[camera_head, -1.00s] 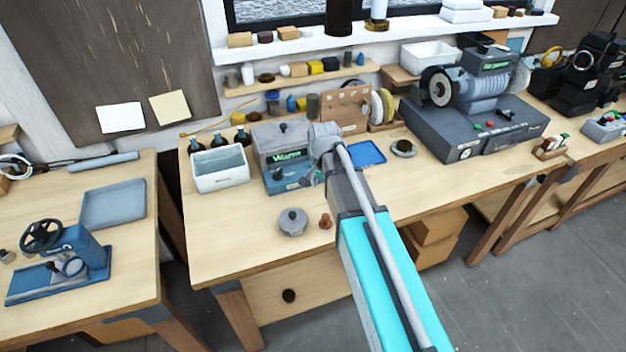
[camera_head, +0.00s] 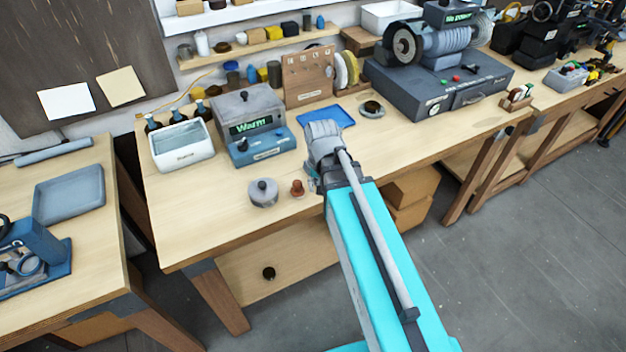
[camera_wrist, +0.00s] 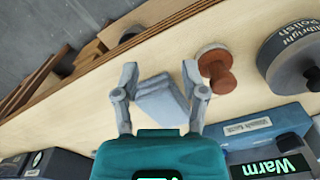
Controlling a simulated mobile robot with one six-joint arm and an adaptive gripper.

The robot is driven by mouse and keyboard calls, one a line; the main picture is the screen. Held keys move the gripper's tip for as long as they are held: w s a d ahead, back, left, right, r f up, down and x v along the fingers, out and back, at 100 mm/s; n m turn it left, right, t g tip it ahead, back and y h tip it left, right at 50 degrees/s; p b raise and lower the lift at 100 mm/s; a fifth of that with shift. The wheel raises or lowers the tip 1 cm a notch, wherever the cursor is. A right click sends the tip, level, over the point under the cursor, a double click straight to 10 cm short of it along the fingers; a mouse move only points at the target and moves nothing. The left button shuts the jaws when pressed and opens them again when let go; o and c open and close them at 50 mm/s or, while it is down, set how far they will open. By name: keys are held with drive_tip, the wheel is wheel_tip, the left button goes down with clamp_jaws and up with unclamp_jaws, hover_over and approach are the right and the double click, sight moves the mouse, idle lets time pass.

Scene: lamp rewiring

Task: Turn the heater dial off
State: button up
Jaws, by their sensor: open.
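The heater (camera_head: 268,143) is a blue and grey box on the middle bench, with a lit green "Warm" display (camera_head: 250,125). Its small dark dial (camera_head: 243,146) is on the sloping blue front, at the left. In the wrist view part of the heater's display (camera_wrist: 274,168) shows at the bottom right; the dial is not in sight there. My gripper (camera_wrist: 160,70) is open, its two fingers apart over the bench top. A grey shape shows between the fingers; I cannot tell whether it is part of the gripper. In the head view my wrist is right of the heater, apart from it.
A round grey polish tin (camera_head: 263,193) and a brown knobbed piece (camera_head: 297,187) stand in front of the heater; the brown piece (camera_wrist: 217,72) is close to one finger. A white bin (camera_head: 183,150) is left of the heater, a blue tray (camera_head: 326,117) behind my wrist.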

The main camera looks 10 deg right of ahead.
drive_tip(key=shift+s+d+f, duration=0.25)
drive_tip(key=shift+s, duration=0.15)
drive_tip(key=s, duration=0.1)
drive_tip(key=s+d+n, duration=0.1)
drive_tip(key=s+n, duration=0.1)
drive_tip(key=shift+d, duration=0.25)
drive_tip(key=shift+s, duration=0.2)
